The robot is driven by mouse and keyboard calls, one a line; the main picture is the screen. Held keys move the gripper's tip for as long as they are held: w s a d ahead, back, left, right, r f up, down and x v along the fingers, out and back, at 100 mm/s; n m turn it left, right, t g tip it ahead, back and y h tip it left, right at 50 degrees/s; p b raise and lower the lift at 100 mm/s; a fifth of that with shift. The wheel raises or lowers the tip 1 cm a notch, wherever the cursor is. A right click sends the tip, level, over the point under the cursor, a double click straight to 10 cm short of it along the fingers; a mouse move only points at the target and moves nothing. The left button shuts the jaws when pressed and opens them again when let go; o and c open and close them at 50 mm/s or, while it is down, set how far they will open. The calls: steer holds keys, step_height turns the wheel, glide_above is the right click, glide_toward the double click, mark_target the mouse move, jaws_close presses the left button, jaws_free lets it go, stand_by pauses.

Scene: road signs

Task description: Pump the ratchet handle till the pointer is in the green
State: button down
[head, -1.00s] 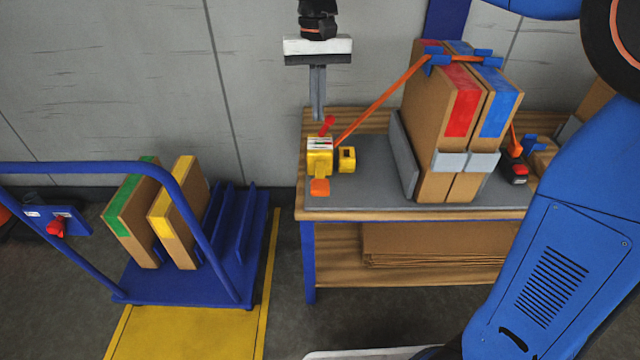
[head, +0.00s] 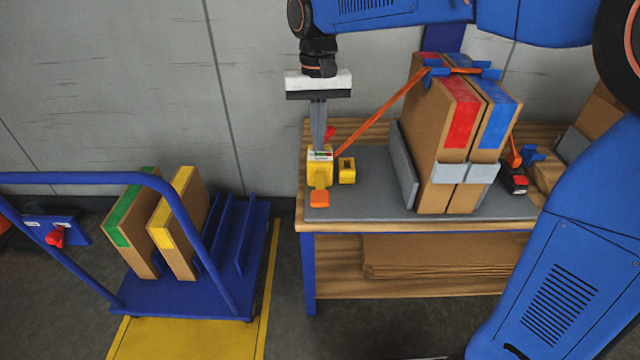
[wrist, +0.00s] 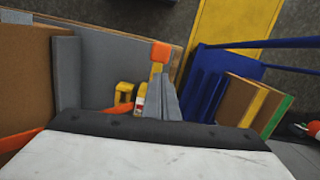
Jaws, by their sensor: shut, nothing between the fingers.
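The yellow ratchet (head: 320,168) sits at the left end of the grey mat on the workbench, with an orange tab (head: 319,198) at its front. An orange strap (head: 380,113) runs from the ratchet up over two cartons. My gripper (head: 319,148) is shut and empty, pointing down, with its tips at or just above the ratchet's back; contact cannot be told. The wrist view shows the ratchet (wrist: 140,97) partly hidden by my fingers.
Two upright cartons, one with a red label (head: 462,112) and one with a blue label (head: 495,115), stand on the grey mat (head: 375,200) to the right. A blue cart (head: 258,240) with two more cartons stands left of the workbench.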

mark_target(320, 196)
steer(key=s+f, duration=0.1)
steer(key=f, duration=0.1)
steer(key=s+f, duration=0.1)
steer(key=f, duration=0.1)
steer(key=shift+s+d, duration=0.15)
steer(key=shift+s+f, duration=0.2)
steer(key=shift+f, duration=1.55)
steer(key=shift+s+f, duration=0.15)
steer(key=shift+f, duration=1.6)
